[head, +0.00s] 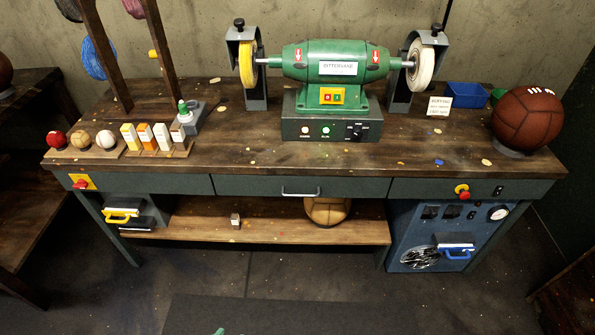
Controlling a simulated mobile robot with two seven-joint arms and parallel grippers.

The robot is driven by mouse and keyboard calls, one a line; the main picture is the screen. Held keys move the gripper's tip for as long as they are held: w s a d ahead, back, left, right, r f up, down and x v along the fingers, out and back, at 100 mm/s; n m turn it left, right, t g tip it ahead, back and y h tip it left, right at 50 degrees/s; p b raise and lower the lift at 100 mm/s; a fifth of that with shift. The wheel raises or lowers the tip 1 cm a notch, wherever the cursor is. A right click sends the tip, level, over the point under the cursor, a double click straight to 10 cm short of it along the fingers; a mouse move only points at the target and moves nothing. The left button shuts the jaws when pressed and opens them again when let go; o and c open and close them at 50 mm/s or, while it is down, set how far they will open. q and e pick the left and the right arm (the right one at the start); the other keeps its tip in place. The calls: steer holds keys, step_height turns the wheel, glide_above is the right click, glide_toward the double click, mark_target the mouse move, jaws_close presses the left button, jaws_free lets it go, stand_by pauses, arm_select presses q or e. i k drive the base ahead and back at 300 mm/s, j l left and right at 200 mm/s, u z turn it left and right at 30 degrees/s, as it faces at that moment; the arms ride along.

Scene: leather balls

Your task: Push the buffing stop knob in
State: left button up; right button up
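Two red knobs show on the front of the workbench in the head view. One red knob (80,184) sits on a yellow plate at the left end of the bench front. The other red knob (464,196) is at the right, below a yellow round part and beside a small black switch (499,191). I cannot read any label that tells which is the buffing stop, nor tell whether either is pushed in. Neither of my grippers is in view.
A green buffing machine (335,62) with two wheels stands on the bench (245,155). A brown leather ball (527,119) rests at the right. A drawer handle (300,194) sticks out mid-front. A blue cabinet (408,243) stands below right. The floor in front is mostly clear.

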mark_target(464, 195)
steer(key=i+l+z, duration=0.1)
steer(key=i+l, duration=0.6)
steer(key=l, duration=0.05)
